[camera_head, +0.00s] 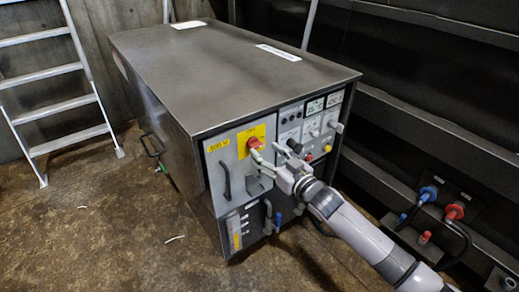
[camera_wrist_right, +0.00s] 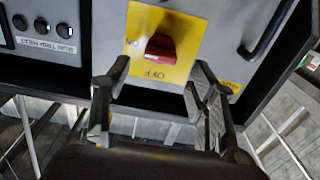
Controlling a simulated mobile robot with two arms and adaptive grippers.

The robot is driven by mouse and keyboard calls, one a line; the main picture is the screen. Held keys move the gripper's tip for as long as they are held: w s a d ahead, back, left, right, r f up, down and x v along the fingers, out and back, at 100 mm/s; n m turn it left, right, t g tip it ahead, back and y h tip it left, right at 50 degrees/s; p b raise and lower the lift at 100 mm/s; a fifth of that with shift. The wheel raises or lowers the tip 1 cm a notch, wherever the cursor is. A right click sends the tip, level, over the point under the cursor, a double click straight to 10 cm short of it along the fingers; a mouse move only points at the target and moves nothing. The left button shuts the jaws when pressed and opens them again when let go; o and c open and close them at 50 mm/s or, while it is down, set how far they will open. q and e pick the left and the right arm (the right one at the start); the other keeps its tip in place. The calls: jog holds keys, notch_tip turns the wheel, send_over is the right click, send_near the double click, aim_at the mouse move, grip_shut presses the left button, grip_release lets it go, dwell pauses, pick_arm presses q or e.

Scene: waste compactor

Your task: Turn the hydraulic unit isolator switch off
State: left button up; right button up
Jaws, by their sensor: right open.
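The isolator switch (camera_head: 254,143) is a red knob on a yellow plate (camera_head: 242,150) on the front panel of the grey hydraulic unit (camera_head: 225,75). In the right wrist view the red switch (camera_wrist_right: 161,46) sits between and beyond the fingertips, with its bar lying roughly across the picture. An upside-down OFF label shows on the yellow plate (camera_wrist_right: 187,27) there. My right gripper (camera_head: 267,155) is open and empty in front of the panel; it also shows in the right wrist view (camera_wrist_right: 158,68). The fingers look apart from the switch. My left gripper is out of view.
A black handle (camera_head: 225,181) stands out beside the plate. More knobs and displays (camera_head: 314,106) are on the right of the panel. A ladder (camera_head: 60,95) leans at the left. Blue and red connectors (camera_head: 428,193) with cables are at the right. The floor at front left is mostly clear.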

aim_at(259, 146)
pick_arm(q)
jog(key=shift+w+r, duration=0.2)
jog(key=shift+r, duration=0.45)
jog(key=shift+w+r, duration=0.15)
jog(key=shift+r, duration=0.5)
pick_arm(e)
jog(key=shift+x, duration=2.1)
jog(key=shift+c, duration=0.3)
jog(key=c, duration=1.1)
